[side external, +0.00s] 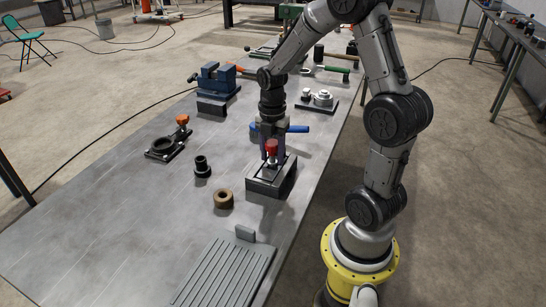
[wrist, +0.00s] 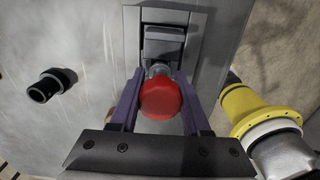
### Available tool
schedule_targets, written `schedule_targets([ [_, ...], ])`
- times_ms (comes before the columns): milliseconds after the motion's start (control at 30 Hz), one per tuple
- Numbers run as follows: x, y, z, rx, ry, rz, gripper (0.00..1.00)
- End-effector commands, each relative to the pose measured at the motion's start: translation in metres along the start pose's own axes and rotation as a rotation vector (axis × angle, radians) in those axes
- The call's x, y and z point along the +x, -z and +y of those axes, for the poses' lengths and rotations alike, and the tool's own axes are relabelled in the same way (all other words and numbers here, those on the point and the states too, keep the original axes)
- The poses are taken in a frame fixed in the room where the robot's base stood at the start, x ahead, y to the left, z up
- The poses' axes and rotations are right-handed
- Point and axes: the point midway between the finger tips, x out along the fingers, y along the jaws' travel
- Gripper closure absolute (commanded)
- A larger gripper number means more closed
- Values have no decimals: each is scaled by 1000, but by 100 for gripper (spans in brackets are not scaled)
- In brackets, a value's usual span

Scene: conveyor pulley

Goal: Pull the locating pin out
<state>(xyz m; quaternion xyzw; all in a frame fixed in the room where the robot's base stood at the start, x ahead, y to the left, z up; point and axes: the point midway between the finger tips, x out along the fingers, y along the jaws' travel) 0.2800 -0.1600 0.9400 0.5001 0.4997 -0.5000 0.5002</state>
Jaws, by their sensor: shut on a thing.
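The locating pin has a red knob (side external: 272,146) on top and stands upright above a dark grey block fixture (side external: 270,183). The knob also shows in the wrist view (wrist: 161,99), with a bit of pale metal shank beyond it. My gripper (side external: 272,152) points down over the fixture. In the wrist view its two purple fingers (wrist: 158,95) lie on either side of the knob and are shut on the pin. How deep the pin sits in the block is hidden by the fingers and the knob.
A black bushing (side external: 202,167) and a brown ring (side external: 223,199) stand left of the fixture. A ribbed plate (side external: 225,275) lies at the front. A blue vise (side external: 217,80), a clamp with an orange knob (side external: 167,144) and a bearing block (side external: 318,99) stand farther back. The left front tabletop is clear.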

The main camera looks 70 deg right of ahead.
Motion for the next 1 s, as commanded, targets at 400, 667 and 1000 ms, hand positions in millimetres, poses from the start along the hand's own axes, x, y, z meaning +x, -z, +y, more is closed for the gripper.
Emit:
schedule_targets([
  [400,-15,0,1,0,-2,-1,100],
  [667,-27,0,0,0,-2,-1,100],
  [1000,-42,0,1,0,-2,-1,100],
])
